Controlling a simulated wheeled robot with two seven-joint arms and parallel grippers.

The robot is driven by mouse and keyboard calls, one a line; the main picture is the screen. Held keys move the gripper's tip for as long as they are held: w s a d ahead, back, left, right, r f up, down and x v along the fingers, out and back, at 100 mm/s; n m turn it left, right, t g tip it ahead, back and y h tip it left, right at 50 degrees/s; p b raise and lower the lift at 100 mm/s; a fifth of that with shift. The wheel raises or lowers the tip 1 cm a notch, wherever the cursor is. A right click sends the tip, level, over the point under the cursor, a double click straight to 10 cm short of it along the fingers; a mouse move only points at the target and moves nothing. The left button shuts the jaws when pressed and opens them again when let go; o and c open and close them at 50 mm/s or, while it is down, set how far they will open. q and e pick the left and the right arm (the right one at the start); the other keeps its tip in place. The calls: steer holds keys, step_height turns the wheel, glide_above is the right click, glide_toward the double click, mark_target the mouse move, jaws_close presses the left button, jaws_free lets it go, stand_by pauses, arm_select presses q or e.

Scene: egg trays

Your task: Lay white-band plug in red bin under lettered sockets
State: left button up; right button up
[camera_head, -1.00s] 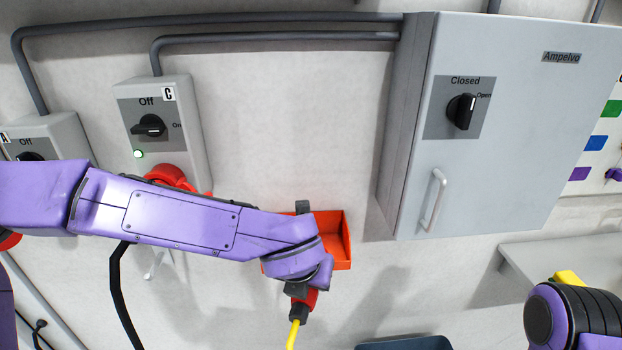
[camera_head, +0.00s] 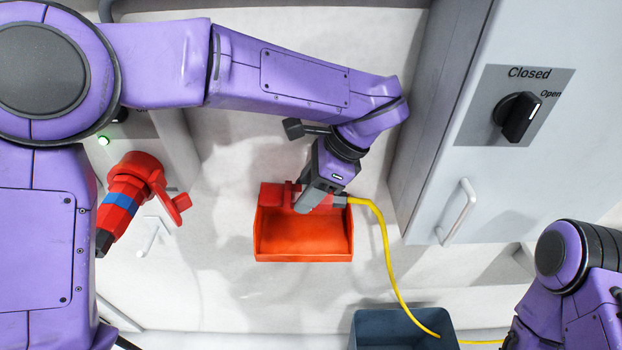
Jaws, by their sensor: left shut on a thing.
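My left gripper (camera_head: 308,198) points down over the back part of the red bin (camera_head: 303,252), shut on a red plug (camera_head: 272,195). The plug lies roughly level, with its red front toward the left and its yellow cable (camera_head: 385,245) leaving on the right. The gripper covers the plug's middle, and I cannot see a white band on it. Whether the plug touches the bin's floor or back wall is unclear. The front of the bin is empty. My right arm shows at the lower right, but its gripper is out of view.
A red plug with a blue band (camera_head: 117,202) sits in a red wall socket (camera_head: 148,168) at left. The grey cabinet (camera_head: 455,150) with its handle (camera_head: 457,212) stands close on the right.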

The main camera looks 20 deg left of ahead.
arm_select(q)
step_height(320, 180, down, 11)
steer(key=b, duration=0.8)
steer(key=shift+w+a+f, duration=0.1)
steer(key=shift+w+f, duration=0.05)
steer(key=shift+f, duration=0.05)
steer(key=shift+f+b, duration=0.3)
steer(key=shift+b, duration=0.15)
steer(key=shift+r, duration=0.1)
steer(key=o, duration=0.7)
steer(key=o, duration=0.7)
steer(key=shift+c, duration=0.2)
